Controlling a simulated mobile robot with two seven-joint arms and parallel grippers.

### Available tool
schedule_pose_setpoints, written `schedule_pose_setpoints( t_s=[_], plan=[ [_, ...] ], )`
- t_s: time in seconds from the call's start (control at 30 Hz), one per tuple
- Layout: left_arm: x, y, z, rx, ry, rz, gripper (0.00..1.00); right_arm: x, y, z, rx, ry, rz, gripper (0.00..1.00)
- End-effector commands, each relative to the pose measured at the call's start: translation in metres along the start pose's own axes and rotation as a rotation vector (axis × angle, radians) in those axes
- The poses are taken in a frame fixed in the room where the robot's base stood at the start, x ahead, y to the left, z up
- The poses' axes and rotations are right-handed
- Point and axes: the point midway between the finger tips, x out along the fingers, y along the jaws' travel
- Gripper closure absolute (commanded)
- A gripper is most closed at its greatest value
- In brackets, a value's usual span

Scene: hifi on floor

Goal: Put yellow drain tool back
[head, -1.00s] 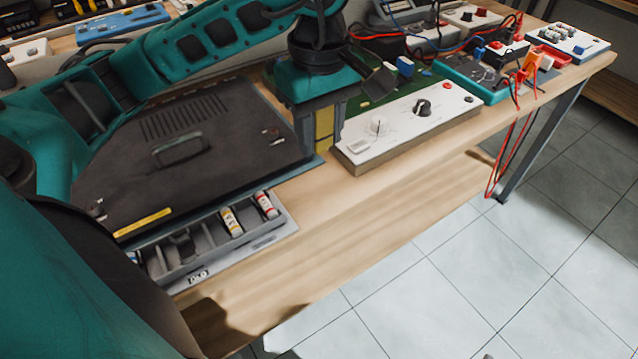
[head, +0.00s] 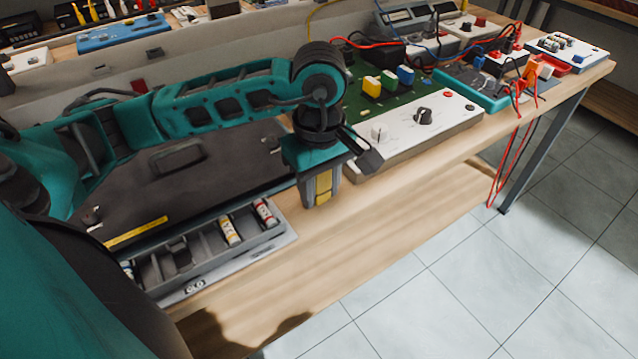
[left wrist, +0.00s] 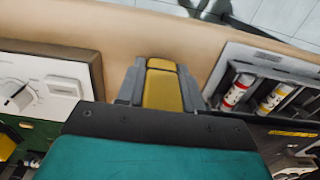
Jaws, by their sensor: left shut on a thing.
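My left gripper (head: 321,190) is shut on the yellow drain tool (head: 323,187). It holds the tool over the table's front strip, between the grey compartment tray and the white control panel. In the left wrist view the yellow tool (left wrist: 161,88) sits between my left gripper's two grey fingers (left wrist: 160,86), with bare wood beyond. Only a yellow face shows; the rest of the tool is hidden by the gripper. I cannot tell whether the tool touches the table. My right gripper is not in view.
The grey tray (head: 262,246) holds a red-banded and a yellow-banded cylinder and has empty compartments. A dark case (head: 180,185) lies behind it. The white control panel (head: 440,122) with knobs stands to the right. Red cables (head: 503,165) hang over the table's right edge. Bare wood lies in front.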

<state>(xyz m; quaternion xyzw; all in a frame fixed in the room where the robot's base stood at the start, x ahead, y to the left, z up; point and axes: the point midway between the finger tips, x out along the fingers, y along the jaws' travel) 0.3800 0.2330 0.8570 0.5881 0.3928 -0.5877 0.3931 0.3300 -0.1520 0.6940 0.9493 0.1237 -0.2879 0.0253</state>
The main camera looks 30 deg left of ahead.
Motion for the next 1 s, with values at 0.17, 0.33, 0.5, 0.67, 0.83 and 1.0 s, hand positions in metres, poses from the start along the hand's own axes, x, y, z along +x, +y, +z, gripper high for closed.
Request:
schedule_pose_setpoints(
  t_s=[0.17,0.33,0.5,0.67,0.83,1.0],
  plan=[
    [0.003,0.0,0.0,0.0,0.0,-0.001,0.56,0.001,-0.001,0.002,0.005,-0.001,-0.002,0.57],
    [0.003,0.0,0.0,0.0,0.0,-0.001,0.4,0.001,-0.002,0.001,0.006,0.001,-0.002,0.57],
    [0.003,0.0,0.0,0.0,0.0,-0.001,0.38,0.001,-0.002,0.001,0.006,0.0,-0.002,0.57],
    [-0.001,0.0,0.0,0.0,0.0,-0.001,0.38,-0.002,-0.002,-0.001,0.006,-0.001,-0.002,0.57],
    [-0.025,0.001,0.0,0.0,0.002,0.004,0.38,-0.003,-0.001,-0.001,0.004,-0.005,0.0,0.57],
    [-0.064,0.001,0.0,0.0,0.002,0.006,0.38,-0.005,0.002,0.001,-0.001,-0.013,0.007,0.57]
  ],
)
